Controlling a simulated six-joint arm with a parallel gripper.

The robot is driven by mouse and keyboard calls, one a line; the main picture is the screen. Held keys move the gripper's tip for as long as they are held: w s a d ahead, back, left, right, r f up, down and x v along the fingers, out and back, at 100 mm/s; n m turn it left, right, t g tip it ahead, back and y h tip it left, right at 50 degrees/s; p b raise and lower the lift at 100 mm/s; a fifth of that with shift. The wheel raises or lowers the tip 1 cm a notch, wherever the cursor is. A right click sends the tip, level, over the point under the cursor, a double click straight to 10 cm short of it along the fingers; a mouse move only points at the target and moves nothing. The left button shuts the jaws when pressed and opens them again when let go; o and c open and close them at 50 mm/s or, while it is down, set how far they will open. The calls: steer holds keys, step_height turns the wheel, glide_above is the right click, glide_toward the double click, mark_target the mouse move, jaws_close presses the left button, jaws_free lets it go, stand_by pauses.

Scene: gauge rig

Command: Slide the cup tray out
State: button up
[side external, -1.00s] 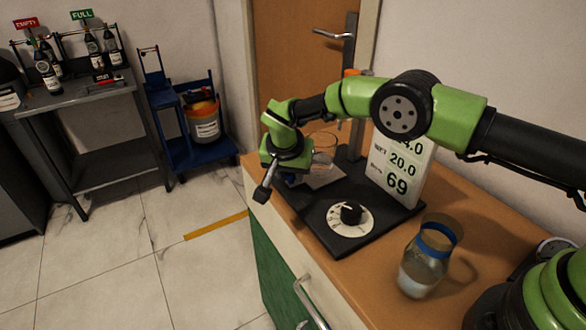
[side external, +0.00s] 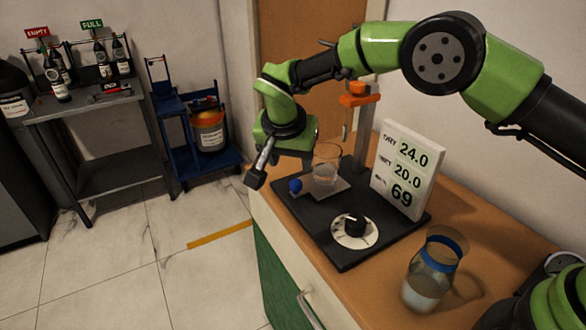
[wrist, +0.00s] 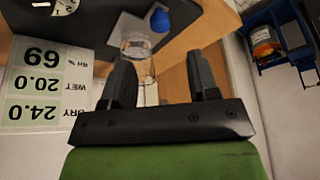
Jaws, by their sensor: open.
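The cup tray (side external: 337,191) is a small grey plate on the black rig base, with a blue knob (side external: 295,186) at its left edge. A clear glass cup (side external: 325,165) stands on the tray. The tray (wrist: 118,28), cup (wrist: 136,46) and knob (wrist: 160,20) also show in the wrist view. My gripper (side external: 260,172) is above and to the left of the knob, apart from it. In the wrist view its two fingers (wrist: 162,72) are spread with nothing held between them. One finger is partly hidden in the side view.
A post with an orange clamp (side external: 359,95) rises behind the tray. A jar with a blue band (side external: 432,270) stands on the bench. Open floor lies to the left.

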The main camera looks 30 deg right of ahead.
steer(key=shift+s+a+r, duration=0.15)
steer(key=shift+r, duration=0.3)
